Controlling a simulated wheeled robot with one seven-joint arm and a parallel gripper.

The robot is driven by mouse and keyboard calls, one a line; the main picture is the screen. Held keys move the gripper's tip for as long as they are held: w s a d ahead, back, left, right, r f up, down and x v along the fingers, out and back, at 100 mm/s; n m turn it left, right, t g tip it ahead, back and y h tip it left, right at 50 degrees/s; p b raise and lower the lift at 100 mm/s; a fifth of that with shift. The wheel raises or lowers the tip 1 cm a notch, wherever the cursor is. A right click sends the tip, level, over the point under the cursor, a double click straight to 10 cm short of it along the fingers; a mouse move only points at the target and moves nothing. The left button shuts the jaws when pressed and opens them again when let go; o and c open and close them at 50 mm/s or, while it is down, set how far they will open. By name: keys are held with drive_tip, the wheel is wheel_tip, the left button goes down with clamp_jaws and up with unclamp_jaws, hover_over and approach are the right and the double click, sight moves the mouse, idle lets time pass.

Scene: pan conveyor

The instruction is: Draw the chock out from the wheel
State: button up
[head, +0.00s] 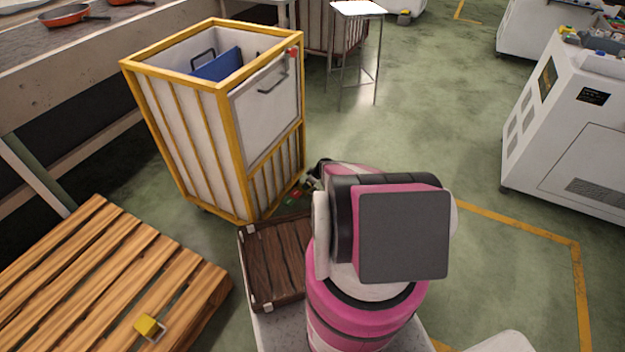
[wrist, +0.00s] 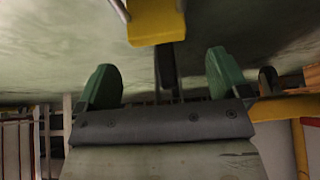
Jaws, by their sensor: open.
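The yellow-framed cart (head: 235,110) stands left of my arm in the head view, and its yellow frame also shows at the right of the wrist view (wrist: 285,107). A yellow block with a grey bar (wrist: 155,28), which looks like the chock, is at the top of the wrist view. My gripper (wrist: 165,80) is open, its green fingers apart and empty. The block lies beyond the fingertips, across the gap between them. A dark round part (wrist: 268,80), perhaps a wheel, is at right. In the head view my arm mostly hides the gripper by the cart's lower corner.
A wooden pallet (head: 95,270) lies at lower left with another yellow block with a handle (head: 148,326) on it. A dark wooden-topped box (head: 275,260) is beside my arm. A small table (head: 358,10) stands behind; white machines (head: 575,120) stand at right.

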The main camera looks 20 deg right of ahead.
drive_tip(key=x, duration=0.6)
drive_tip(key=c, duration=1.2)
